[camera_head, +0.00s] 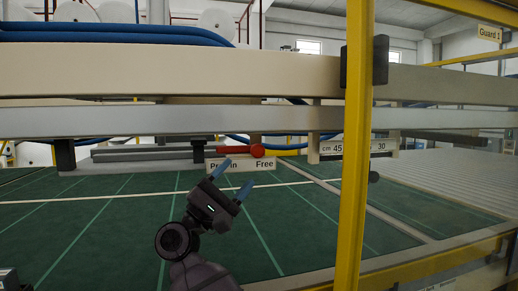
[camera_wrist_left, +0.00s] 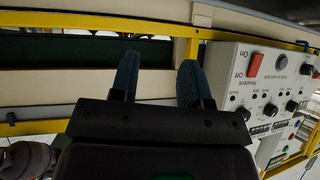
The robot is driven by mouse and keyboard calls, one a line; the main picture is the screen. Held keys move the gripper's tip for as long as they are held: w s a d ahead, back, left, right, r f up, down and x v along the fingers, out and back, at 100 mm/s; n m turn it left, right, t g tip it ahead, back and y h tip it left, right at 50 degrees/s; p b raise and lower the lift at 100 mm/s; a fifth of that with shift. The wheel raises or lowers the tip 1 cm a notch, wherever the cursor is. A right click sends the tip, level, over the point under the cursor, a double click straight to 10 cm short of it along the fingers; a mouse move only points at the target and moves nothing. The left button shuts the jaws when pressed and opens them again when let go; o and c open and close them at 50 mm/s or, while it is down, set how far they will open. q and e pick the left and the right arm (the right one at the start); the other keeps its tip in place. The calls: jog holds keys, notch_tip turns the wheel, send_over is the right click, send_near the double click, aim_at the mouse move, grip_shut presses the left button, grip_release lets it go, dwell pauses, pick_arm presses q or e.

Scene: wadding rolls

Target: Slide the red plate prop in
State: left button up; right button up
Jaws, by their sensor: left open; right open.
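The red plate prop (camera_head: 248,150) shows as a short red bar with a round red knob at its right end, under the grey rail. A white label (camera_head: 240,165) below it reads "Prop in" at left and "Free" at right, and the knob is above the "Free" side. My right gripper (camera_head: 236,178) is open, its blue fingers pointing up just below the knob, over part of the label. I see no contact with the prop. My left gripper (camera_wrist_left: 159,65) is open and empty in the left wrist view, fingers toward a cream beam.
A yellow post (camera_head: 354,200) stands right of my right gripper. Long beams (camera_head: 180,72) cross above the green table (camera_head: 100,225). A scale plate (camera_head: 330,148) hangs at right. A control panel (camera_wrist_left: 265,90) with a red switch is right of my left gripper.

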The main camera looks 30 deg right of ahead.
aim_at(254, 156)
jog(key=p+x, duration=0.1)
jog(key=x, duration=0.6)
jog(key=shift+d+r+p, duration=0.25)
jog(key=shift+d+p, duration=0.1)
jog(key=shift+c, duration=0.3)
jog(key=shift+f, duration=0.1)
grip_shut()
